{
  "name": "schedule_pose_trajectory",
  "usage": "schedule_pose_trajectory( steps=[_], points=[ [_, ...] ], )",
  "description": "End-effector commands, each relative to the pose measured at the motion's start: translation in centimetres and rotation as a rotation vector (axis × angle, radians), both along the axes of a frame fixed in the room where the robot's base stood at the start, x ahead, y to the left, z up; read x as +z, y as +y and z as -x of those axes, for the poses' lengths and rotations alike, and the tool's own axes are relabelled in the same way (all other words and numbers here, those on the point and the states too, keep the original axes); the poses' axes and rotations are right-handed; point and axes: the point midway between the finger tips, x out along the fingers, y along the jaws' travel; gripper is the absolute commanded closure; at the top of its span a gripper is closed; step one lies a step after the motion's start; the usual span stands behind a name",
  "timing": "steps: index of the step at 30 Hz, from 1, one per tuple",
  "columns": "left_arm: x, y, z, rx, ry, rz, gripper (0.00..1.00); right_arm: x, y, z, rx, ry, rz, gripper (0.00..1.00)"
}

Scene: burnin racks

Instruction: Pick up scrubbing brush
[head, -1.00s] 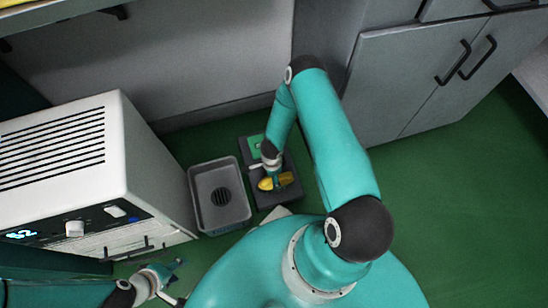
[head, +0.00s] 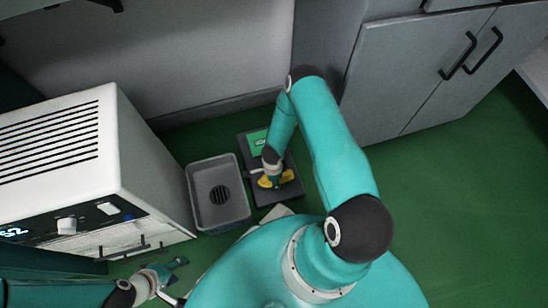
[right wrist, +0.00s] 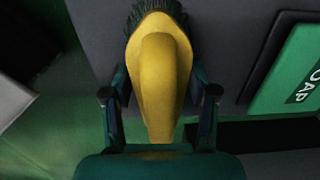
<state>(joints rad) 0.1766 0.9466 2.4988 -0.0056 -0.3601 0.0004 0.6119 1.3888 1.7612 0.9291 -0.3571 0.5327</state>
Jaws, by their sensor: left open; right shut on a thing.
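The scrubbing brush (head: 264,182) is yellow with dark bristles; it also fills the middle of the right wrist view (right wrist: 160,75). My right gripper (head: 275,182) is over the dark tray and shut on the brush, a finger on either side of its yellow body in the wrist view. The gripper hides part of the brush in the head view. I cannot tell whether the brush touches the tray. My left gripper (head: 180,272) is open and empty at the lower left, in front of the white machine.
The dark tray (head: 264,198) also bears a green block (head: 256,140) with partly readable lettering. A grey basin (head: 206,221) with a round drain stands left of it. A white machine (head: 150,180) is farther left. Grey cabinets (head: 390,80) stand behind; green floor at right is clear.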

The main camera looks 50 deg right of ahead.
Motion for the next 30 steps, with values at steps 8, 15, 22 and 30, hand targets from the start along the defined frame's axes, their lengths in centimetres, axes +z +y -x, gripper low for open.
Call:
schedule_pose_trajectory(
  steps=[8, 15, 22, 30],
  points=[
    [0.0, 0.0, 0.0, 0.0, 0.0, 0.0, 0.5, 0.0, 0.0, 0.0, 0.0, 0.0, 0.0, 0.87],
    [0.4, 0.0, 0.0, 0.0, 0.0, 0.0, 0.5, 0.8, 0.0, 0.0, 0.0, 0.0, 0.0, 0.87],
    [1.7, 0.0, 0.0, 0.0, 0.0, 0.0, 0.5, 3.6, 0.0, -0.1, 0.001, -0.001, 0.0, 0.87],
    [4.2, 0.0, 0.0, 0.0, 0.0, 0.0, 0.5, 10.0, -0.1, -0.1, 0.001, -0.003, 0.001, 0.87]
  ],
)
